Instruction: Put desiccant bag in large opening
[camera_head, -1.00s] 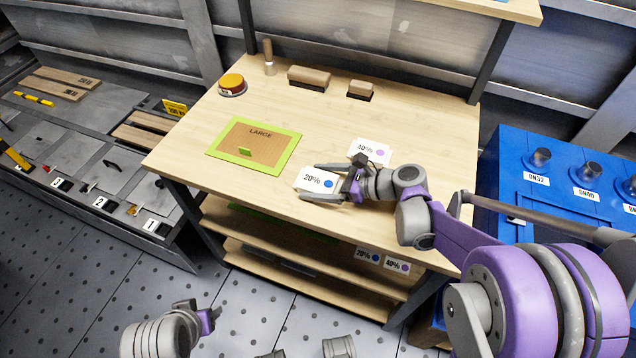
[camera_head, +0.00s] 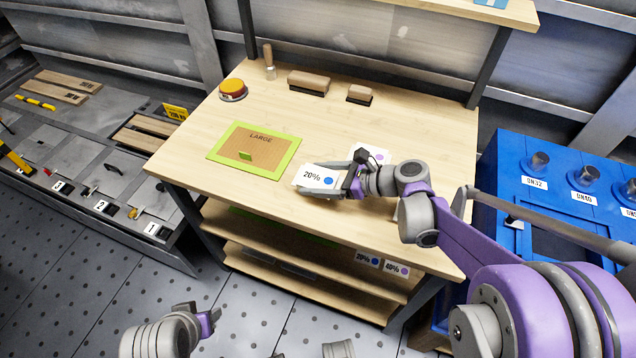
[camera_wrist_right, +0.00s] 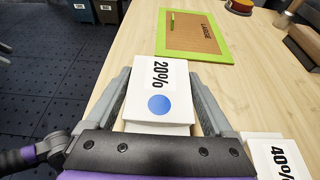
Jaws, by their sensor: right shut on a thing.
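The white bag marked 20% with a blue dot (camera_head: 312,174) is between the fingers of my right gripper (camera_head: 325,178), which is shut on its two long sides. The same bag shows in the right wrist view (camera_wrist_right: 160,75). Whether it touches the table is unclear. To its left on the table is a brown panel marked LARGE (camera_head: 255,150), with a bright green frame and a small green tab; it also shows in the right wrist view (camera_wrist_right: 190,32). My left gripper (camera_head: 207,320) is low at the bottom left, its fingers not clear.
A bag marked 40% with a purple dot (camera_head: 372,152) lies right beside my right gripper. An orange-topped round item (camera_head: 232,86), a brush (camera_head: 268,60) and two brown-topped blocks (camera_head: 309,80) stand at the back. The wooden table (camera_head: 210,118) is clear between bag and panel.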

